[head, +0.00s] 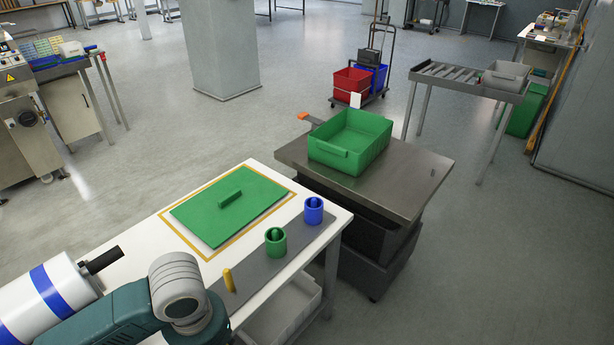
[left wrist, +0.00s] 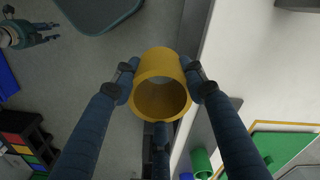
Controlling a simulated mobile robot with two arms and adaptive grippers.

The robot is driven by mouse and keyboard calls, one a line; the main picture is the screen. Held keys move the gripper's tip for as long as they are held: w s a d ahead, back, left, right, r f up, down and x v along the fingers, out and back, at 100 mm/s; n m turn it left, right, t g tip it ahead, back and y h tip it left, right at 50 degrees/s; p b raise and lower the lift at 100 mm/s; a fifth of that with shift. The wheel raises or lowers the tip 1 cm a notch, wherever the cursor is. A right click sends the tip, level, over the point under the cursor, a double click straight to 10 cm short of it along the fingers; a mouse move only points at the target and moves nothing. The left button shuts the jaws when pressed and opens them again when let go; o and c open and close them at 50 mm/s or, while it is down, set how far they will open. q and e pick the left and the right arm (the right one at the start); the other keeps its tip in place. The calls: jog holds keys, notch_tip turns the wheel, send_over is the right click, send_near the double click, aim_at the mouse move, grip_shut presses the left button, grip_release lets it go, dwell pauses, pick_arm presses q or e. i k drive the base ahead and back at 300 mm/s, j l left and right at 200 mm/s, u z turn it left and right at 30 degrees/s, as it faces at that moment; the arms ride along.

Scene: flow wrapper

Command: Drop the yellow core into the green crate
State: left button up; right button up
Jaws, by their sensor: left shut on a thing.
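The yellow core (left wrist: 160,66) is a hollow cylinder in the left wrist view, its open end facing the camera. My left gripper (left wrist: 160,85) is shut on it, one finger on each side. In that view floor shows behind the core, beside the white table's edge. The head view does not show this gripper or the core; only my teal arm shows at lower left. The green crate (head: 342,158) stands on a metal-topped cart (head: 400,190), open upward. My right gripper (left wrist: 46,33) shows small at the left wrist view's upper left, its fingers apart and empty.
The white table (head: 150,240) holds a green plate (head: 205,222) with a raised bar. A grey strip (head: 255,268) carries a yellow peg (head: 229,281), a green core (head: 275,246) and a blue core (head: 313,215). An orange handle (head: 308,118) juts from the cart.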

aim_at(347, 148)
jog(key=i+l+z, duration=0.4)
jog(key=l, duration=0.15)
jog(key=i+l+z, duration=0.8)
jog(key=i+l, duration=0.15)
jog(key=i, duration=0.9)
jog(key=i+l, duration=0.2)
jog(key=i, duration=0.8)
jog(key=i+u, duration=0.85)
jog(key=i+l+u, duration=0.2)
jog(key=i+u, duration=0.25)
jog(key=i+l+u, duration=0.3)
jog(key=u, duration=0.15)
jog(key=i+u, duration=0.2)
jog(key=u, duration=0.2)
jog(key=i+l+u, duration=0.1)
jog(key=i+u, duration=0.15)
jog(key=u, duration=0.2)
jog(key=i+l+u, duration=0.15)
jog(key=u, duration=0.25)
jog(key=i+l+u, duration=0.2)
jog(key=u, duration=0.2)
jog(key=i+l+u, duration=0.15)
jog(key=u, duration=0.3)
jog(key=l, duration=0.1)
